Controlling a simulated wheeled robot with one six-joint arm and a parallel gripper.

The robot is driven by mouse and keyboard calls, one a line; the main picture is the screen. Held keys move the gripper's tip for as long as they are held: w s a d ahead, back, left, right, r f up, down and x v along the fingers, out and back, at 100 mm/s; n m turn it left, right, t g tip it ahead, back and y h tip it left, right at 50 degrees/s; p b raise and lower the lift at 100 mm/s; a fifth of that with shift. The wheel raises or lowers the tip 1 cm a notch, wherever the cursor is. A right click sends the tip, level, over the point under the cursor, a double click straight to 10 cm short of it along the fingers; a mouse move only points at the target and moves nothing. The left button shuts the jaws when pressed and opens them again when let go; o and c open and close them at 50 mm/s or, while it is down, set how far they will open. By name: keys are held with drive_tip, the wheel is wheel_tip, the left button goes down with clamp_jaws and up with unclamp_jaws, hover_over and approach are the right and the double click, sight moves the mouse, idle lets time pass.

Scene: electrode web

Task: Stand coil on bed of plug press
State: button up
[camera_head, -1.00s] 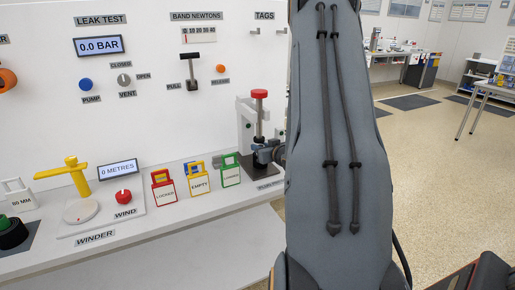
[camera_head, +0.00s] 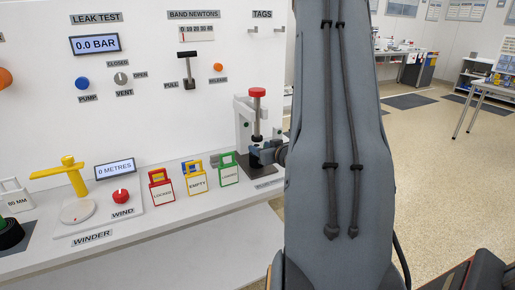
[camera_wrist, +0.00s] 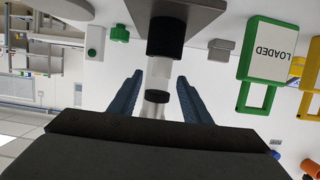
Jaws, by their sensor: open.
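The plug press (camera_head: 257,93) with its red knob and dark bed (camera_head: 257,172) stands at the right end of the white bench. My gripper (camera_head: 266,152) is in front of it, partly hidden by my arm. In the wrist view, which looks upside down, a black cylinder with a pale end, apparently the coil (camera_wrist: 166,37), stands upright on the bed (camera_wrist: 200,10). My gripper (camera_wrist: 160,80) is open, its blue fingers either side of the pale end with gaps. A black disc with clear parts, perhaps the press ram (camera_wrist: 155,97), lies between the fingers.
A green-framed LOADED card (camera_wrist: 278,50) is beside the press. Yellow (camera_head: 197,181) and red (camera_head: 162,190) framed cards and the winder (camera_head: 80,208) are farther left on the bench. A black roll with green on top (camera_head: 8,232) is at the left edge. Open floor lies to the right.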

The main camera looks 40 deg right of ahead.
drive_tip(key=v, duration=0.8)
drive_tip(key=a+f+g, duration=0.1)
drive_tip(key=a+g, duration=0.1)
drive_tip(key=a, duration=0.3)
drive_tip(key=a+f+g+y, duration=0.1)
drive_tip(key=a+g, duration=0.1)
drive_tip(key=a, duration=0.3)
drive_tip(key=a+f+n+g, duration=0.1)
drive_tip(key=a+g, duration=0.1)
drive_tip(key=a, duration=0.4)
drive_tip(key=shift+w+f+g+y+b, duration=0.3)
drive_tip(key=shift+f+g, duration=0.1)
drive_tip(key=s+a+g+y, duration=0.1)
drive_tip(key=s+a+g, duration=0.2)
drive_tip(key=s+a, duration=0.4)
drive_tip(key=s+a+r+n+g+y, duration=0.1)
drive_tip(key=s+a+g, duration=0.3)
drive_tip(key=s+a, duration=0.3)
drive_tip(key=a, duration=0.5)
drive_tip(key=shift+s+a+n, duration=0.2)
drive_tip(key=shift+s+n, duration=0.1)
